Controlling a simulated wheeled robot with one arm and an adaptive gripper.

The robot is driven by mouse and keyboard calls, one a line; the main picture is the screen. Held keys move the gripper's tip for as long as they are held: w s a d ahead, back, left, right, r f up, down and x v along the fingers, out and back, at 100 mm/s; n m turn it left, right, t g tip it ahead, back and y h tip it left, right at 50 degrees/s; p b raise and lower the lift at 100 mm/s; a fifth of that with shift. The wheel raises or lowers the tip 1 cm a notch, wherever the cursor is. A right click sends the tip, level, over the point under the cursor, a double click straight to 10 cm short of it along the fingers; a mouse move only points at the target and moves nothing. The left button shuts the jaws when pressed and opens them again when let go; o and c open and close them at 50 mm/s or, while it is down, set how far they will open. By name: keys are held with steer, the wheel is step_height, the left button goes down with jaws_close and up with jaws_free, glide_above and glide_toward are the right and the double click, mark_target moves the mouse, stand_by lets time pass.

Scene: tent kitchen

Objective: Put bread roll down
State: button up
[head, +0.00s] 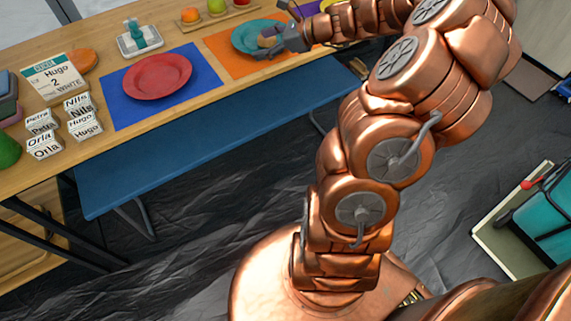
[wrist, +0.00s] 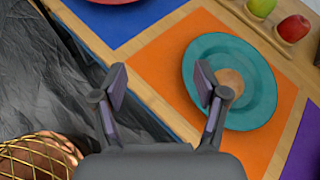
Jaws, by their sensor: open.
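The bread roll (wrist: 230,80) is round and tan and lies on the teal plate (wrist: 262,98) in the wrist view. The teal plate (head: 245,36) rests on an orange placemat (head: 222,55) in the head view, where the roll (head: 267,41) is partly covered by my gripper (head: 283,42). In the wrist view my gripper (wrist: 160,88) is open with nothing between its fingers. Its right finger overlaps the plate's left edge in that picture, and the roll is beyond that finger. I cannot tell whether the finger touches the plate.
A red plate (head: 157,76) sits on a blue placemat (head: 205,75) to the left. A wooden tray with fruit (head: 216,7) stands behind. Name blocks (head: 84,120) and a card (head: 52,80) are at the table's left. A blue bench (head: 200,137) runs along the table's front.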

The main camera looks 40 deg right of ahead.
steer(key=s+a+n+g+y, duration=0.1)
steer(key=s+a+n+g, duration=0.3)
steer(key=s+a+n, duration=0.55)
steer(key=s+a+n+g, duration=0.4)
steer(key=a+n, duration=0.1)
steer(key=a, duration=0.9)
steer(key=s+d+f+n+g+h, duration=0.1)
steer(key=s+n+h, duration=0.3)
steer(key=s, duration=0.7)
steer(key=s+d+f+n+g+h, duration=0.1)
steer(key=s+n+g+h, duration=0.2)
steer(key=s+n, duration=0.5)
steer(key=s+g, duration=0.1)
steer(key=s, duration=0.2)
steer(key=shift+s+d+f+h, duration=0.15)
steer(key=shift+d+f+h, duration=0.15)
steer(key=shift+d+h, duration=0.1)
steer(key=s+p+v, duration=0.2)
steer(key=p+v, duration=0.7)
steer(key=s+r+p+v, duration=0.1)
steer(key=s+p+v, duration=0.1)
steer(key=p+v, duration=0.7)
steer(key=shift+r+t+p, duration=0.3)
steer(key=shift+r, duration=0.35)
steer(key=shift+w, duration=0.15)
